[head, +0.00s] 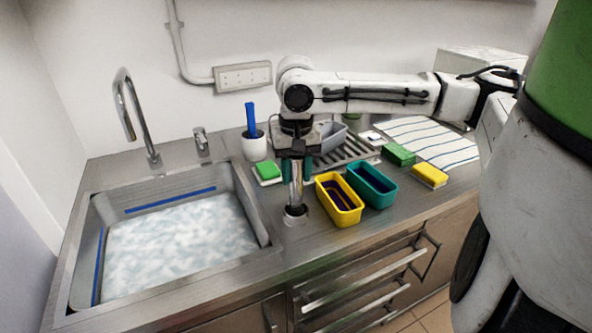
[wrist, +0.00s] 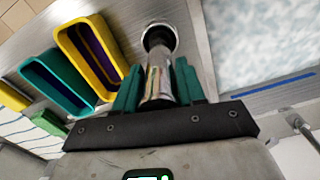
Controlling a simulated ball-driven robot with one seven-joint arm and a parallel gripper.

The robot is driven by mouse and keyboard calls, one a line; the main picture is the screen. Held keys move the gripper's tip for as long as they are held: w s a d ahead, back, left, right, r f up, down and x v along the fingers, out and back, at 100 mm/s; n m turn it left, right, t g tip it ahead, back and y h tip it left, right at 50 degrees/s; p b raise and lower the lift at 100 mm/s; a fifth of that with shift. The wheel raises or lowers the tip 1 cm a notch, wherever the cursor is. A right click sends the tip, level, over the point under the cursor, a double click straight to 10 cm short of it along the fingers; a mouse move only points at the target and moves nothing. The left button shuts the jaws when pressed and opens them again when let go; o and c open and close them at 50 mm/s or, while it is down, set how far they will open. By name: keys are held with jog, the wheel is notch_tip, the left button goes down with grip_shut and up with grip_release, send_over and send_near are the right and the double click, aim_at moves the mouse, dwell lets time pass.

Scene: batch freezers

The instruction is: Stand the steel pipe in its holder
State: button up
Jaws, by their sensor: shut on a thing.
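The steel pipe (head: 296,188) is a shiny upright cylinder at the middle of the counter in the head view. My gripper (head: 296,165), with green fingers, is shut on the pipe's upper part from above. The holder (head: 295,212) is a dark round ring on the counter, and the pipe's lower end is at it. In the wrist view the pipe (wrist: 160,75) runs between the green fingers of my gripper (wrist: 158,85) toward the round holder (wrist: 152,32). How deep the lower end sits in the holder is hard to tell.
A sink (head: 190,192) with foamy water lies to the left. A yellow bin (head: 345,216) and a teal bin (head: 383,200) stand close on the right. A white cup (head: 254,151) with a blue tool and a green sponge (head: 267,171) sit behind the pipe.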

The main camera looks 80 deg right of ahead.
jog(key=shift+f+b, duration=0.35)
jog(key=shift+f, duration=0.25)
jog(key=o, duration=0.7)
jog(key=shift+c, duration=0.2)
notch_tip(320, 180, up, 11)
jog(key=p, duration=1)
jog(key=shift+p, duration=0.4)
